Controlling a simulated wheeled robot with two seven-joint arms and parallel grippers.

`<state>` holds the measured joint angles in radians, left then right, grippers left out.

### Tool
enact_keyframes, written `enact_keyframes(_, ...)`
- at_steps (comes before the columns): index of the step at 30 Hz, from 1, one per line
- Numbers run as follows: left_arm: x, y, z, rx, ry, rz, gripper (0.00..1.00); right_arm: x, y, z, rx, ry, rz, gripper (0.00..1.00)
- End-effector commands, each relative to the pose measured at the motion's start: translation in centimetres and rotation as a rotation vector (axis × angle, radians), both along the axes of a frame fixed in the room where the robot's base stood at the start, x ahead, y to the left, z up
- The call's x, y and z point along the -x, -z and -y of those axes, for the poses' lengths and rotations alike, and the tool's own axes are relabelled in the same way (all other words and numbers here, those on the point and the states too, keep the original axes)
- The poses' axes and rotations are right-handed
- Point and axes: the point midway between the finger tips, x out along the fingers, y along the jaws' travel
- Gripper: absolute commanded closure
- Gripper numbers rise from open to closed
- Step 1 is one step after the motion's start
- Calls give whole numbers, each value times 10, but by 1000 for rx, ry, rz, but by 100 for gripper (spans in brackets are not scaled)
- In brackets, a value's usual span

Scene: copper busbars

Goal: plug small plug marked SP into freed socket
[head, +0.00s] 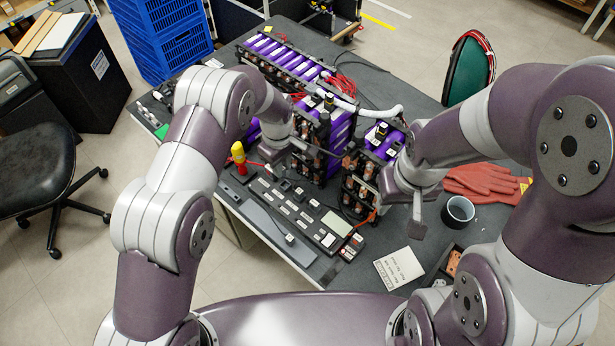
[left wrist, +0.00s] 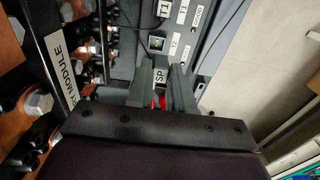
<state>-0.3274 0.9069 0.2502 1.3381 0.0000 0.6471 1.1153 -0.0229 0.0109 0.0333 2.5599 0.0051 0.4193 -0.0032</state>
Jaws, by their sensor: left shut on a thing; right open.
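My left gripper (head: 306,149) is beside the purple battery modules (head: 341,130) in the head view. In the left wrist view its two grey fingers (left wrist: 163,88) are shut on the small plug marked SP (left wrist: 160,75), with a red part showing below the label. A dark square socket (left wrist: 157,43) lies just ahead of the plug on a grey labelled panel (left wrist: 209,42). The plug appears apart from that socket, but the depth is hard to judge. My right gripper (head: 417,222) is open and empty above the table, right of the front module.
Modules with copper busbars and bolts (left wrist: 38,102) stand close on the left in the wrist view. A long labelled panel (head: 301,211), yellow-handled tool (head: 238,152), dark cup (head: 458,212), red gloves (head: 487,183) and paper note (head: 398,268) are on the table.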

Motion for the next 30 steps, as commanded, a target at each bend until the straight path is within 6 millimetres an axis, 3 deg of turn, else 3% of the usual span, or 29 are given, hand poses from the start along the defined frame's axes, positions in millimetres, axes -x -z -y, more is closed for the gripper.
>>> enact_keyframes(8, -1, 0, -2, 1, 0, 1, 100, 0, 0, 0, 0, 0, 0, 55)
enact_keyframes(13, 0, -4, -2, -1, 0, -1, 100, 0, -21, 0, 0, 0, 0, 55)
enact_keyframes(27, 0, 45, -2, 0, 0, 1, 100, 0, 16, 0, 0, 0, 0, 55)
enact_keyframes(30, -1, 39, -2, 1, 0, 2, 100, 0, 10, 0, 0, 0, 0, 55)
